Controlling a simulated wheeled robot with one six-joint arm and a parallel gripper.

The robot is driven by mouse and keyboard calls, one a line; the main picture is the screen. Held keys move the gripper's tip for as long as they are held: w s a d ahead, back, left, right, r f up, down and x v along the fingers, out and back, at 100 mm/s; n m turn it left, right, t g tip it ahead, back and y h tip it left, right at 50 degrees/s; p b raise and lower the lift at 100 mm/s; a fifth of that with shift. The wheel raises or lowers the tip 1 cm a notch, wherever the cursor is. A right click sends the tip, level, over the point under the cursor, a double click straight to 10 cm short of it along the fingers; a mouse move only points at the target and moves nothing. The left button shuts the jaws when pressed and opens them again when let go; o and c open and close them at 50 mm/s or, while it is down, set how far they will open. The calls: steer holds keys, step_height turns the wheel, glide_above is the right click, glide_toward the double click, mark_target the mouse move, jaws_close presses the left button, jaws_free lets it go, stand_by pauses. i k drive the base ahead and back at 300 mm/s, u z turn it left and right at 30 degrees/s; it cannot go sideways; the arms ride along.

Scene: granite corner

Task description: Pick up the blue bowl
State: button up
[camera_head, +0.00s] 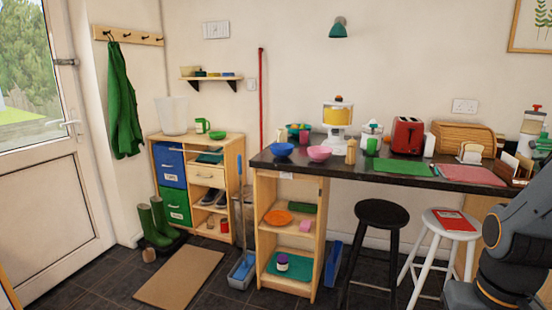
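The blue bowl (282,150) stands on the left end of the dark countertop (262,160), close to its front edge. It looks upright. A pink bowl (319,154) stands just to its right, apart or nearly so. My arm shows at the lower right, far from the blue bowl. The end of my gripper is not clearly seen, so its fingers cannot be made out.
A tan bottle (351,152) stands right of the pink bowl. A black stool (381,213) and a white stool (449,222) stand before the counter.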

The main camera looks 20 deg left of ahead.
mark_target(282, 151)
steer(key=u, duration=0.6)
steer(key=i, duration=0.5)
steer(key=u, duration=0.8)
steer(key=i, duration=1.55)
steer(key=z, duration=1)
steer(key=i, duration=0.75)
steer(key=z, duration=0.85)
